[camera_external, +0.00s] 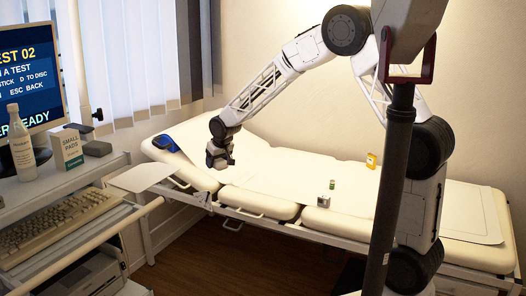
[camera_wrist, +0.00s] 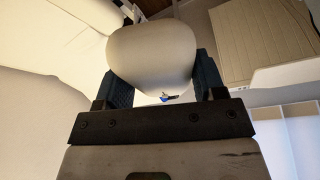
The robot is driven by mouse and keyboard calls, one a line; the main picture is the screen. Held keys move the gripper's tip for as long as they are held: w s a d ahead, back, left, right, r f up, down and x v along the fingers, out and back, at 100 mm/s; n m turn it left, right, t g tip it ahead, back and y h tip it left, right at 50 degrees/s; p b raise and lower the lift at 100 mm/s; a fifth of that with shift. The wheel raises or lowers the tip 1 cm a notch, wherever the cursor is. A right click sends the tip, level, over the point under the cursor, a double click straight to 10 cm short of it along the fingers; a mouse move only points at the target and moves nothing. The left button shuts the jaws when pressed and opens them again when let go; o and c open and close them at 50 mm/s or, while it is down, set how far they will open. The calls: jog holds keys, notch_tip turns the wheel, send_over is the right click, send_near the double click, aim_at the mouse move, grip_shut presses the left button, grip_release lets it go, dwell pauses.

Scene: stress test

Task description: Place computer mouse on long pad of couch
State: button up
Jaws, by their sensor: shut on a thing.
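My gripper (camera_external: 219,161) is above the left end of the couch (camera_external: 285,178), near its raised head section. In the wrist view my gripper (camera_wrist: 161,75) is shut on a rounded beige thing (camera_wrist: 153,50), which looks like the computer mouse. A small blue and orange mark shows at its lower edge. In the outside view the mouse is too small and dark to make out at the fingers. The couch has cream pads, with a pale sheet over the long pad stretching right. A gap between gripper and couch is hard to judge.
On the couch lie a small silver cube (camera_external: 323,201), a small green thing (camera_external: 333,184), an orange thing (camera_external: 371,160) and a blue thing (camera_external: 164,143). A trolley at left holds a monitor (camera_external: 30,65), bottle (camera_external: 21,150), box (camera_external: 68,149) and keyboard (camera_external: 55,222).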

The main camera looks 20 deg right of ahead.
jog(key=w+d+f+m+h, duration=0.1)
jog(key=w+d+f+m, duration=0.15)
jog(key=d, duration=0.95)
jog(key=w+d+f+m+h, duration=0.1)
jog(key=w+d+f+m, duration=0.2)
jog(key=d, duration=0.9)
jog(key=w+d+f+m+h, duration=0.1)
jog(key=w+d+f+m, duration=0.3)
jog(key=d, duration=0.8)
jog(key=s+d+f+m, duration=0.1)
jog(key=s+d+f, duration=0.2)
jog(key=d, duration=0.8)
jog(key=s+d+f+m+h, duration=0.1)
jog(key=s+d+f, duration=0.3)
jog(key=d, duration=0.6)
jog(key=s+d+f+m+h, duration=0.1)
jog(key=s+d+f+m, duration=0.1)
jog(key=d, duration=0.9)
jog(key=shift+s+d+f+g, duration=0.2)
jog(key=shift+s+f, duration=0.15)
jog(key=shift+f, duration=0.1)
jog(key=shift+s+d+f+g, duration=0.2)
jog(key=shift+s+f, duration=0.1)
jog(key=shift+f, duration=0.15)
